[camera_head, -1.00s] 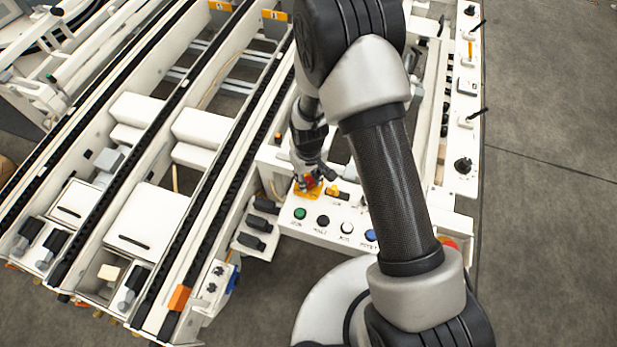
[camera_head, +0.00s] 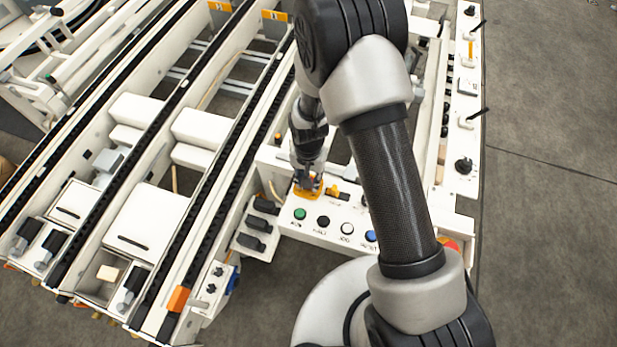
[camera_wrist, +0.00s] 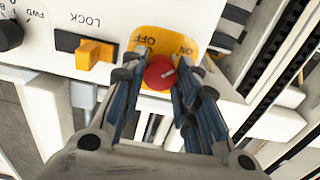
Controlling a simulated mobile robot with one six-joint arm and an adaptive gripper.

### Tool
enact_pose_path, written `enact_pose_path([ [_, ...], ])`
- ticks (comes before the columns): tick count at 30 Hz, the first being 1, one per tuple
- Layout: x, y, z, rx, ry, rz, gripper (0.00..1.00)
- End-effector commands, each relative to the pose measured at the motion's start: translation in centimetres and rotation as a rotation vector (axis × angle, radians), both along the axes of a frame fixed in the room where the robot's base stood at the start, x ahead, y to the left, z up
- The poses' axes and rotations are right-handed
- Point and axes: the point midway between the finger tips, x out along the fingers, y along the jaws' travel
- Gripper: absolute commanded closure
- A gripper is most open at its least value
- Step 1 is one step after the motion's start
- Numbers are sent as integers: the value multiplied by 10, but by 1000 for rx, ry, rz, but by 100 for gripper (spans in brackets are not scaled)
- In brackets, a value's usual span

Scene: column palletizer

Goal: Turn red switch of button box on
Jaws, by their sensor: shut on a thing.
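The button box (camera_head: 320,232) is a white panel in the middle of the head view, with a row of round buttons. Its red switch (camera_wrist: 159,73) is a round red knob on a yellow plate (camera_wrist: 180,40) in the wrist view. The plate carries ON and OFF lettering; the knob's pale mark points toward the ON side. My gripper (camera_wrist: 160,76) has its two fingers on either side of the knob, shut on it. In the head view my gripper (camera_head: 309,184) is over the yellow plate and hides most of the knob.
A yellow lock lever (camera_wrist: 95,54) sits beside the switch, with a black knob (camera_wrist: 9,34) further left. A green button (camera_head: 299,214) is near the gripper in the head view. Conveyor rails (camera_head: 205,200) run along the left. Open floor (camera_head: 545,220) lies right.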

Motion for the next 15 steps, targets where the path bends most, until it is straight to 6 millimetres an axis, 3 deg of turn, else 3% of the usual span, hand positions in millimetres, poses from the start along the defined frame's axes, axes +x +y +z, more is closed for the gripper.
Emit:
enact_pose_path([
  [15, 0, 0, 0, 0, 0, -52, 95],
])
